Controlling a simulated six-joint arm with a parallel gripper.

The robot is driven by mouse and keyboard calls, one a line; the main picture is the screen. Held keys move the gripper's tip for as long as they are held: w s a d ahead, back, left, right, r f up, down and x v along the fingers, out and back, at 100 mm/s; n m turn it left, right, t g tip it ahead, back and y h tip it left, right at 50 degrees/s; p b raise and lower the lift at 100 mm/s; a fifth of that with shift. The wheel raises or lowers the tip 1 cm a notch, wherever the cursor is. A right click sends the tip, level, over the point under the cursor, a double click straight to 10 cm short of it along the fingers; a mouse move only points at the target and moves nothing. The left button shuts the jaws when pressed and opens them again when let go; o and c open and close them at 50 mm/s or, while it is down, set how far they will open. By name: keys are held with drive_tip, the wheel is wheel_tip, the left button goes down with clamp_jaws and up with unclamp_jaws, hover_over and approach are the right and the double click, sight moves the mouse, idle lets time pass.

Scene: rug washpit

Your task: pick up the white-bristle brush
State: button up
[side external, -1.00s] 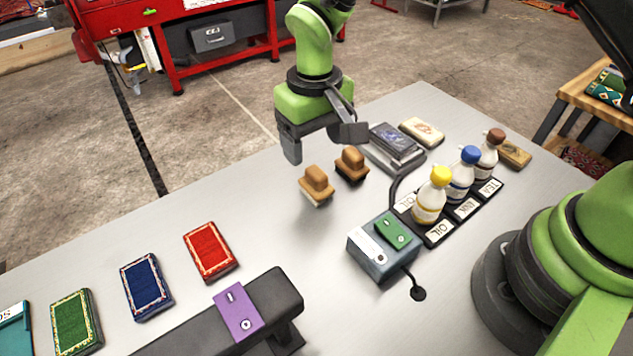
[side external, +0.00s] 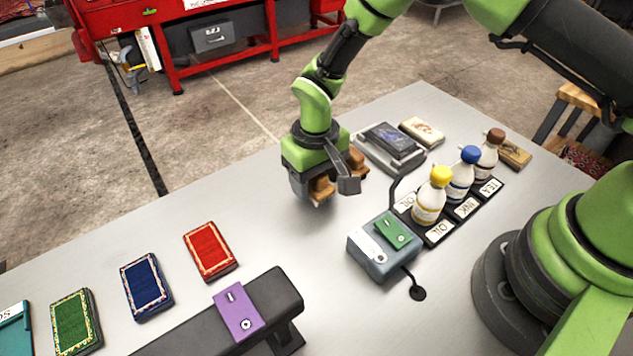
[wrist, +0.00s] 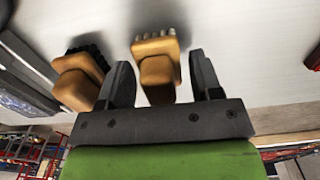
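The white-bristle brush (side external: 320,187) has a tan wooden block and handle and sits on the grey table. In the wrist view the brush (wrist: 157,72) lies between my fingers, with pale bristles at its far end. My gripper (side external: 326,193) is down around it; it also shows in the wrist view (wrist: 163,85). The fingers are open, with a gap visible on the right side and a narrow one on the left. A similar brush with black bristles (wrist: 78,82) is just outside the left finger; it also shows in the side view (side external: 356,161), partly hidden.
Behind the brushes are a dark device (side external: 391,142) and a pale block (side external: 421,131). Labelled bottles (side external: 432,200) stand in a row at right, near a grey box with a green top (side external: 383,248). Small rugs (side external: 210,251) lie at left.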

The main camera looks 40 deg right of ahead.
drive_tip(key=c, duration=0.7)
wheel_tip(320, 180, up, 10)
